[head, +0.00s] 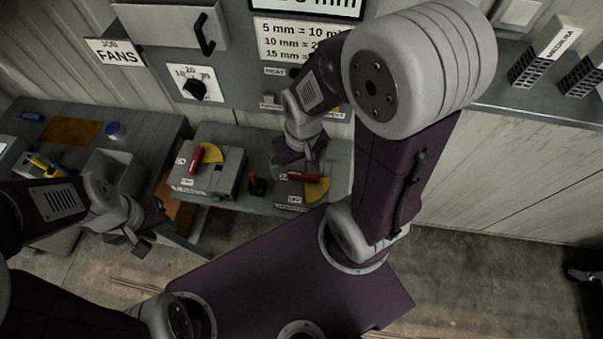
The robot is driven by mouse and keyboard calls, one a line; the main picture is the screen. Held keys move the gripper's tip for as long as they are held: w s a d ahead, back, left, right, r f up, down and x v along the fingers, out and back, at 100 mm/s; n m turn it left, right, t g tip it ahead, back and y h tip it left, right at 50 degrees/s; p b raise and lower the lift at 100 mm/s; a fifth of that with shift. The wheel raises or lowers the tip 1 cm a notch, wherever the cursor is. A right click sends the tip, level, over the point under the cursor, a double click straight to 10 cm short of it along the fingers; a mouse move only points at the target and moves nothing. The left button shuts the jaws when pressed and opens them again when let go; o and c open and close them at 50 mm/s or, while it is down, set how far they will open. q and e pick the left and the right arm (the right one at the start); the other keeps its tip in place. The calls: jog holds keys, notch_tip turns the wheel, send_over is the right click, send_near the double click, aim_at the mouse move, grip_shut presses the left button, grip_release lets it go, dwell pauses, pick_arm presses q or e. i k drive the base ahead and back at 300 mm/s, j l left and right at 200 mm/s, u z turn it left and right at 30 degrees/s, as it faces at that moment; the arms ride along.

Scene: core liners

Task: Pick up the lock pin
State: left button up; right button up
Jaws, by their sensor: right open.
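A small dark upright piece with a red part (256,183) stands on the grey bench between two fixtures. It may be the lock pin, but it is too small to be sure. My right gripper (301,162) points down over the right fixture, to the right of this piece and apart from it. It is open, and I see nothing held in it. The right fixture (292,197) has a red handle (303,177) and a yellow sector, partly hidden by the gripper. My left gripper (150,228) hangs at the lower left, in front of the bench, with its fingers apart and empty.
The left fixture (213,180) has a red lever and a yellow sector. A control panel with a black dial (194,89) and a black handle (204,35) rises behind. A blue-capped jar (115,131) and an orange mat (72,133) lie on the left bench.

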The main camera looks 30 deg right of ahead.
aim_at(253, 175)
jog(key=l+z, duration=0.1)
jog(key=z, duration=0.2)
jog(key=k+j+z, duration=0.1)
jog(key=j, duration=0.3)
jog(key=k+j+z, duration=0.1)
jog(key=j, duration=0.25)
jog(key=k+j+z, duration=0.25)
jog(key=k+j, duration=0.2)
jog(key=j, duration=0.25)
